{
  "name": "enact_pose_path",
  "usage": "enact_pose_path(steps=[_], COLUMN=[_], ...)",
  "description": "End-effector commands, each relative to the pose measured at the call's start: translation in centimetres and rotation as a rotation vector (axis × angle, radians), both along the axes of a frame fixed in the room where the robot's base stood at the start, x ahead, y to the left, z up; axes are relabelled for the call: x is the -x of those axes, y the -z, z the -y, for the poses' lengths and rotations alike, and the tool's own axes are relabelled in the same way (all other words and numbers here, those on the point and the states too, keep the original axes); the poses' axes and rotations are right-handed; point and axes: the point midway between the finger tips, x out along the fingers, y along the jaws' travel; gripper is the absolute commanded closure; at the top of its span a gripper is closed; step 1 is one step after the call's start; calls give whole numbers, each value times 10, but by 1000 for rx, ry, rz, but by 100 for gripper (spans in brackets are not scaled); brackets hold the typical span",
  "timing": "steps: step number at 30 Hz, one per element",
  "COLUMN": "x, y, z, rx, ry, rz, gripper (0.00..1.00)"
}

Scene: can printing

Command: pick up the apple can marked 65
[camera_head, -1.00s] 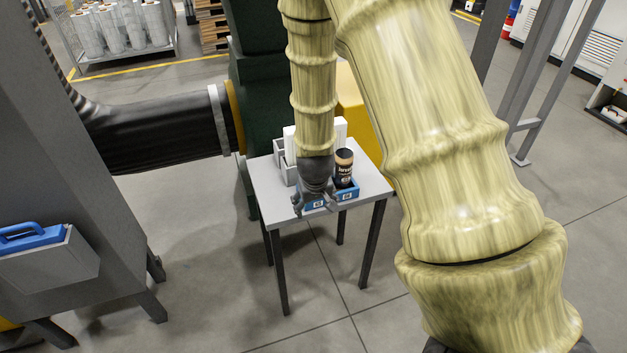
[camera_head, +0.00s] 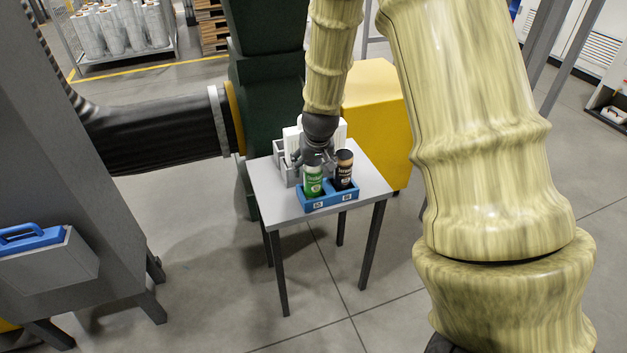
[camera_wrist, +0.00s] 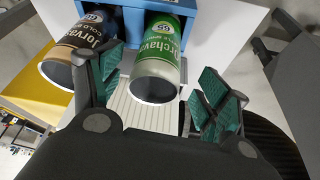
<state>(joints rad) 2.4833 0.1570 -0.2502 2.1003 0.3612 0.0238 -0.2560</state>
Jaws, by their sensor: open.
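A green can (camera_head: 313,182) stands in the left place of a blue two-place holder (camera_head: 330,200) on a small grey table. In the wrist view the green can (camera_wrist: 160,58) has a round badge with a number that looks like 65, hard to read for certain. A black and tan can (camera_head: 344,168) stands in the right place; it also shows in the wrist view (camera_wrist: 72,58) with its own badge. My gripper (camera_head: 314,160) is open just above and behind the green can. In the wrist view its green-padded fingers (camera_wrist: 160,88) lie on either side of the green can, apart from it.
A grey rack with white items (camera_head: 291,150) stands on the table (camera_head: 268,190) behind the holder. A yellow box (camera_head: 378,115) is behind the table. A dark green machine (camera_head: 258,100) stands at left. The table's front left is clear.

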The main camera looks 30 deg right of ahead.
Motion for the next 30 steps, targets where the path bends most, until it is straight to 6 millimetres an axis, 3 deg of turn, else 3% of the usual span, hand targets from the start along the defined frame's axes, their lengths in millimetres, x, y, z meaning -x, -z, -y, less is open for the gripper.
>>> enact_pose_path(steps=[8, 19, 30], x=[-4, -16, -18], y=[12, 48, 53], z=[3, 11, 12], rx=[1, 0, 0], ry=[0, 0, 0], rz=[0, -1, 1], gripper=[24, 24, 24])
